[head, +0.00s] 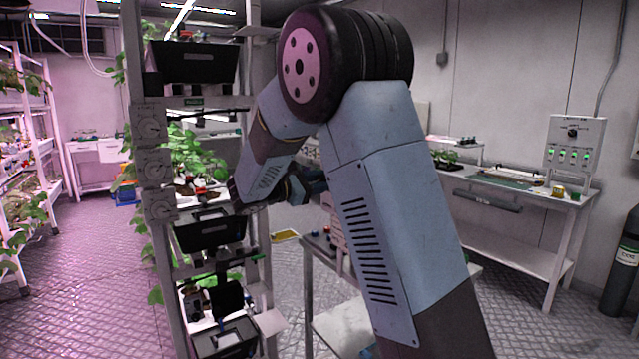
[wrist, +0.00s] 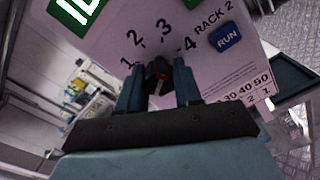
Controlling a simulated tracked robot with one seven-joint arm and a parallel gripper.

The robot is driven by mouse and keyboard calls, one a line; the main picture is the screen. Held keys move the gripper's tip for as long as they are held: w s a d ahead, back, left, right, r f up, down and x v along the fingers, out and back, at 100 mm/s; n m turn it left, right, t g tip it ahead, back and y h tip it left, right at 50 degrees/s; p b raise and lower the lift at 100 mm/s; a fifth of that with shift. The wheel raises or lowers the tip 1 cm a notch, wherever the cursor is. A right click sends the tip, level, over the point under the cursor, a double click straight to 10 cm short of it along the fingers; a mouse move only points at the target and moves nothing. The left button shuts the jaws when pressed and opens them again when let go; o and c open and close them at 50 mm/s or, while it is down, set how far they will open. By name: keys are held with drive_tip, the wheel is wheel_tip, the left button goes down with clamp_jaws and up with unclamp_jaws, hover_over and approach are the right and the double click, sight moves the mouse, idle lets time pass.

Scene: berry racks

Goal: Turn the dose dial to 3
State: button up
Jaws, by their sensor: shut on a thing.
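The dose dial (wrist: 158,70) is a small dark knob with a reddish part, on a pale panel (wrist: 215,68) in the wrist view. The numbers 1, 2, 3 and 4 are printed in an arc around its far side. My gripper (wrist: 158,88) is shut on the dial, one finger on each side. The fingers hide part of the knob, and I cannot tell which number it points to. In the head view my arm covers most of the panel, and my gripper (head: 316,186) shows only in part beside it.
A blue RUN button (wrist: 228,38) and a green label (wrist: 78,10) lie close to the dial on the panel. In the head view a plant rack (head: 158,255) stands close on the left, and a workbench (head: 520,190) stands at the right wall.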

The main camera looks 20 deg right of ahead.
drive_tip(key=shift+s+f+n, duration=0.1)
drive_tip(key=shift+n, duration=0.7)
drive_tip(key=o, duration=1)
drive_tip(key=shift+o, duration=0.2)
drive_tip(key=v, duration=1.4)
